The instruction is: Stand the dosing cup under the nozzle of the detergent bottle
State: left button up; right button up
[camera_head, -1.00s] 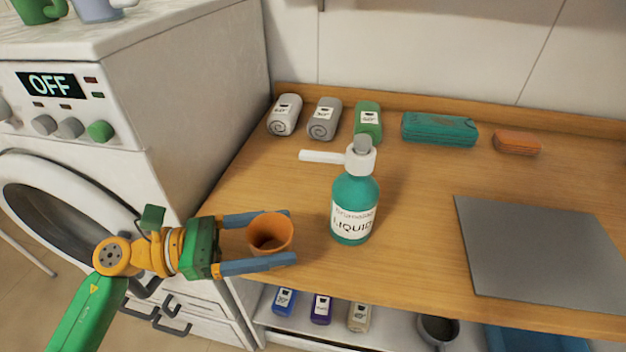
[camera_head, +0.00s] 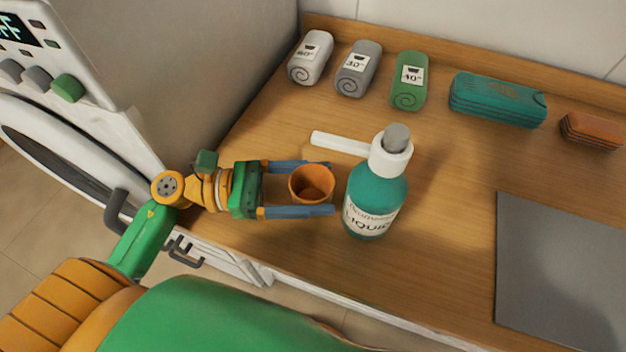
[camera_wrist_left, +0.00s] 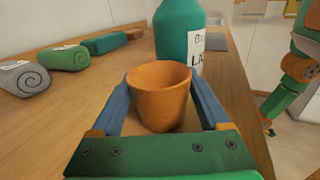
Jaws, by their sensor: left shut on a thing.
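The dosing cup (camera_head: 312,184) is a small orange, open-topped cup, upright and empty inside as far as I see. My left gripper (camera_head: 300,190) is shut on it, with one blue finger on each side; the wrist view shows the same cup (camera_wrist_left: 158,95) between the fingers. I cannot tell whether its base touches the counter. The detergent bottle (camera_head: 376,195) is teal with a white label and a grey-topped white pump. Its white nozzle (camera_head: 340,144) points left. In the head view the cup is left of the bottle body and nearer me than the nozzle tip. My right gripper is not seen.
The wooden counter (camera_head: 450,240) has rolled towels at the back: white (camera_head: 311,58), grey (camera_head: 358,69) and green (camera_head: 409,81). A teal folded bundle (camera_head: 497,100) and an orange one (camera_head: 590,131) lie further right. A grey panel (camera_head: 562,270) lies at right. The washing machine (camera_head: 200,60) stands left.

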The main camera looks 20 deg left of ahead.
pick_arm(q)
jog(key=o, duration=1.3)
jog(key=shift+s+d, duration=0.1)
jog(key=shift+s, duration=0.1)
jog(key=shift+w, duration=0.1)
jog(key=shift+r, duration=0.15)
jog(key=b+v, duration=0.1)
jog(key=v, duration=0.2)
jog(key=b+v, duration=0.1)
jog(key=v, duration=0.2)
jog(key=shift+a+f, duration=0.2)
jog(key=shift+a, duration=0.2)
jog(key=shift+s+a+r+b, duration=0.15)
jog(key=shift+s+a+b, duration=0.15)
jog(key=shift+a, duration=0.1)
